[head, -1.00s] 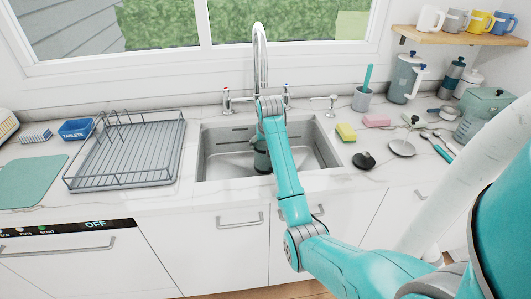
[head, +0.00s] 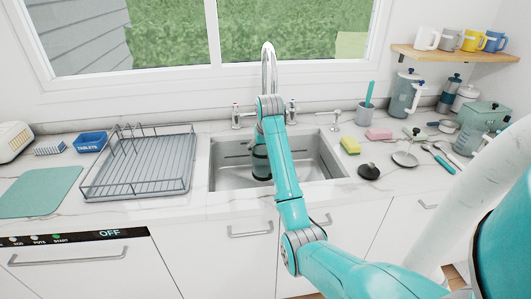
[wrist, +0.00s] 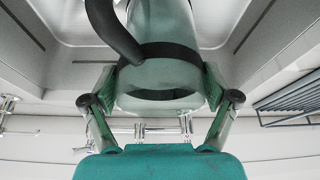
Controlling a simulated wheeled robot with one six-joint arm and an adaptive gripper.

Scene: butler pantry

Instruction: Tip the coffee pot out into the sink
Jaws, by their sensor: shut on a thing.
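The coffee pot (head: 261,163) shows in part in the head view, grey-green with a dark band, within the sink opening. In the wrist view the coffee pot (wrist: 160,75) fills the middle, with a black band and a curved black handle (wrist: 112,32). My gripper (wrist: 160,88) has a finger on each side of the pot, closed on its body. In the head view my forearm hides the gripper and much of the pot, so its tilt is hard to tell. The steel sink (head: 228,178) lies under and around it; any liquid is not clearly visible.
The faucet (head: 269,62) rises behind my wrist. A dish rack (head: 140,172) stands left of the sink. A yellow-green sponge (head: 350,145), a black round item (head: 368,171) and a silver disc (head: 404,159) lie to the right. Free counter is narrow at the sink's front edge.

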